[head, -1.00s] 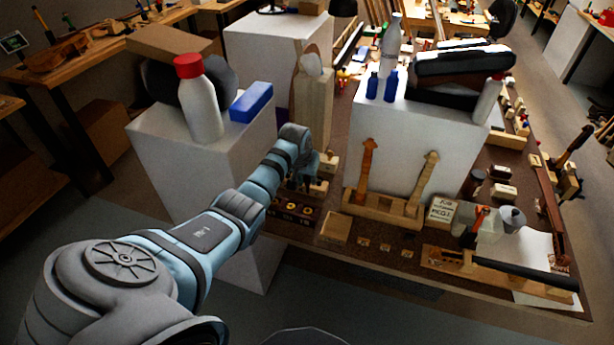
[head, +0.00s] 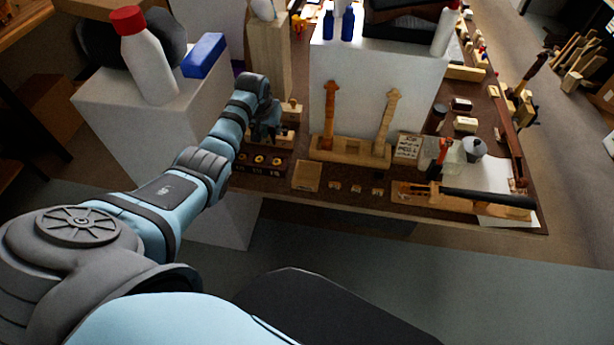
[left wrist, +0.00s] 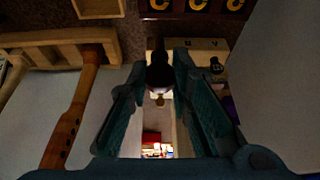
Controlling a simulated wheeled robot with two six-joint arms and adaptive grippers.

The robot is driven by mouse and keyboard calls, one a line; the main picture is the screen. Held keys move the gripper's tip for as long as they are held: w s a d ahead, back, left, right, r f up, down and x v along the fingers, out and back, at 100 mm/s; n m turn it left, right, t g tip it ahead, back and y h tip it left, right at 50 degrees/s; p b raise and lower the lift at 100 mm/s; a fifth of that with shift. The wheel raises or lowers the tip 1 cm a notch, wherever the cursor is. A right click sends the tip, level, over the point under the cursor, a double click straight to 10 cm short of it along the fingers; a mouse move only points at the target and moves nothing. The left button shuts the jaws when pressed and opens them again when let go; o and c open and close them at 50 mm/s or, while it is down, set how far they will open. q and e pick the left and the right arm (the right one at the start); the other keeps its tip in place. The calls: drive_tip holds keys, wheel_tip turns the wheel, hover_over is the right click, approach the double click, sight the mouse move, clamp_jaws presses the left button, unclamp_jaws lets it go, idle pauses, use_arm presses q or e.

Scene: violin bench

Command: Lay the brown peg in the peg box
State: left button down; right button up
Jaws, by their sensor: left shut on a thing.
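My left gripper (head: 264,134) is over the back left part of the bench, by the pale wooden block. In the left wrist view its two fingers (left wrist: 160,82) are closed around a dark, slim thing with a rounded end (left wrist: 159,70), which looks like the brown peg. Its far part is hard to make out. A shallow square wooden box (head: 307,176), which I take for the peg box, lies on the bench right of and nearer than the gripper. Its edge also shows in the left wrist view (left wrist: 98,14). My right gripper is not in view.
A dark rack with yellow rings (head: 258,161) lies left of the box. A wooden stand (head: 350,152) holds two upright violin necks behind it. A white pedestal with a bottle (head: 150,58) stands left of my arm. Small pale pieces (head: 356,188) lie right of the box.

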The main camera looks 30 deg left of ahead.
use_arm(q)
drive_tip(key=shift+d+r+p, duration=0.15)
drive_tip(key=shift+r+p, duration=0.1)
drive_tip(key=shift+p, duration=0.1)
drive_tip(key=w+d+f+b, duration=0.1)
drive_tip(key=d+f, duration=0.5)
drive_tip(key=d, duration=0.4)
drive_tip(key=shift+w+b, duration=0.3)
drive_tip(key=shift+d, duration=0.1)
drive_tip(key=shift+w, duration=0.25)
